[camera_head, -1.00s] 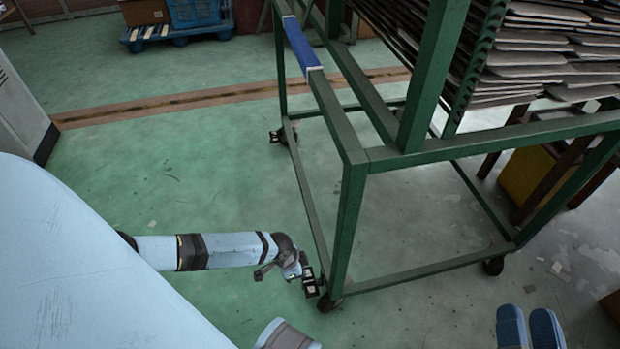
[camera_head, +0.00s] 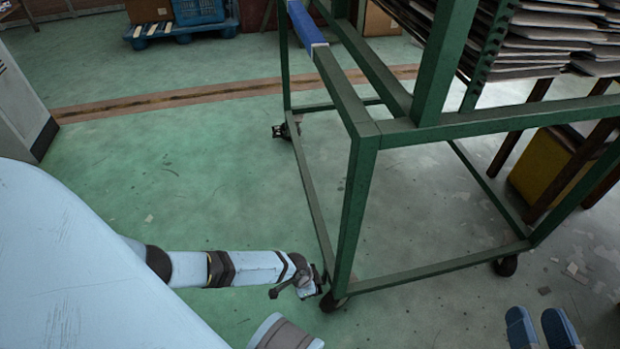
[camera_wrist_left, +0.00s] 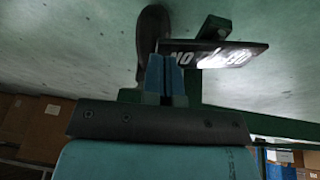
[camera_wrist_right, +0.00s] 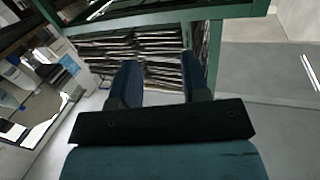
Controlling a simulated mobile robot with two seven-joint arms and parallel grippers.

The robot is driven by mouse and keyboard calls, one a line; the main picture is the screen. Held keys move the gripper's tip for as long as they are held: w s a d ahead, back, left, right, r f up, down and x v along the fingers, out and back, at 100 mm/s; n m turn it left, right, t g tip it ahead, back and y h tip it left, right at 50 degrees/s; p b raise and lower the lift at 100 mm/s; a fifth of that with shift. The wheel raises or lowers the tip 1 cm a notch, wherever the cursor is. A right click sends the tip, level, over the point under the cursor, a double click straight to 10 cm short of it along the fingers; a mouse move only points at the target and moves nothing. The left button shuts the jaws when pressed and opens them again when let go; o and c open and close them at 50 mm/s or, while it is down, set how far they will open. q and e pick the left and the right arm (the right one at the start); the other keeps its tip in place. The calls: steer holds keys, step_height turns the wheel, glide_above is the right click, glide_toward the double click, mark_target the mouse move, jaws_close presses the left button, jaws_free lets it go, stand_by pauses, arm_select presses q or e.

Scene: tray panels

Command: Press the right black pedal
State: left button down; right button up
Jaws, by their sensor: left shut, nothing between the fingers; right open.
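A black pedal (camera_wrist_left: 235,56) with white lettering is at a dark caster wheel (camera_wrist_left: 152,38) of the green rack, in the left wrist view. My left gripper (camera_wrist_left: 166,72) is shut and empty, its blue fingertips right at the pedal's left part; I cannot tell whether they touch it. In the head view my left arm reaches in low to the rack's near-left caster (camera_head: 333,302); the fingers are largely hidden there. Another dark pedal (camera_head: 279,131) shows at the far-left caster. My right gripper (camera_head: 541,328) is open and empty at the bottom right, also seen in the right wrist view (camera_wrist_right: 157,82).
The green rack (camera_head: 357,200) stands on casters and holds stacked grey panels (camera_head: 540,45). A yellow box (camera_head: 545,170) is behind it at right. A blue pallet (camera_head: 180,28) stands far back. The green floor left of the rack is clear.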

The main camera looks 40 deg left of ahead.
arm_select(q)
steer(key=shift+d+f, duration=0.1)
arm_select(e)
steer(key=shift+r, duration=0.2)
arm_select(q)
steer(key=shift+s+d+t+p, duration=0.15)
steer(key=shift+t+p, duration=0.15)
steer(key=shift+p, duration=0.3)
steer(key=shift+s+d+f+y+p, duration=0.1)
steer(key=shift+f+y+p, duration=0.05)
steer(key=shift+y+p, duration=0.3)
steer(key=f, duration=0.1)
steer(key=f+t+y, duration=0.1)
steer(key=d+f+p, duration=0.1)
steer(key=shift+s, duration=0.4)
arm_select(e)
steer(key=shift+s+a+m+g, duration=0.3)
steer(key=shift+s+a+m, duration=0.1)
steer(key=shift+s+m, duration=0.35)
arm_select(q)
steer(key=shift+f, duration=0.1)
arm_select(e)
steer(key=shift+r, duration=0.2)
